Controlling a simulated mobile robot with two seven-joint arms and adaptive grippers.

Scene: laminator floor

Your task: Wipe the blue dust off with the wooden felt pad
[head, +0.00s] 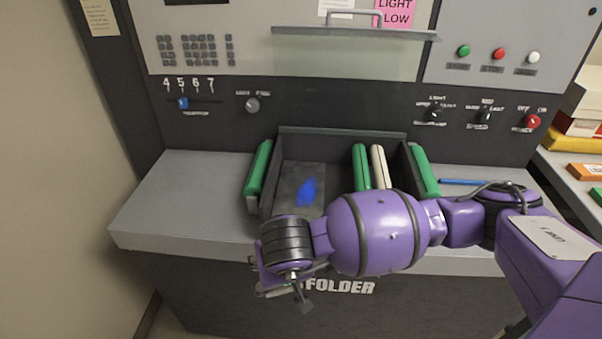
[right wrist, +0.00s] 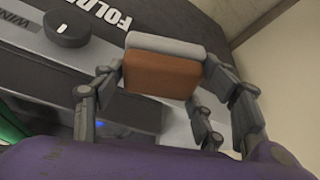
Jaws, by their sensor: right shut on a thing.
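The blue dust (head: 308,191) is a smeared patch on the dark floor of the machine's tray (head: 286,174), left of the tray's middle. My right gripper (head: 287,283) hangs in front of the machine's front edge, nearer to me than the dust and apart from it. In the right wrist view its fingers are shut on the wooden felt pad (right wrist: 160,75), an orange-brown block with a pale grey felt layer (right wrist: 165,46). The pad is hidden behind my wrist in the head view. A little blue (right wrist: 103,124) shows in the right wrist view. My left gripper is not in view.
Green guides (head: 259,168) flank the tray, and another green bar (head: 361,166) and a cream bar (head: 380,167) stand inside it. A blue pen-like stick (head: 463,182) lies on the right ledge. The grey left ledge (head: 180,195) is clear.

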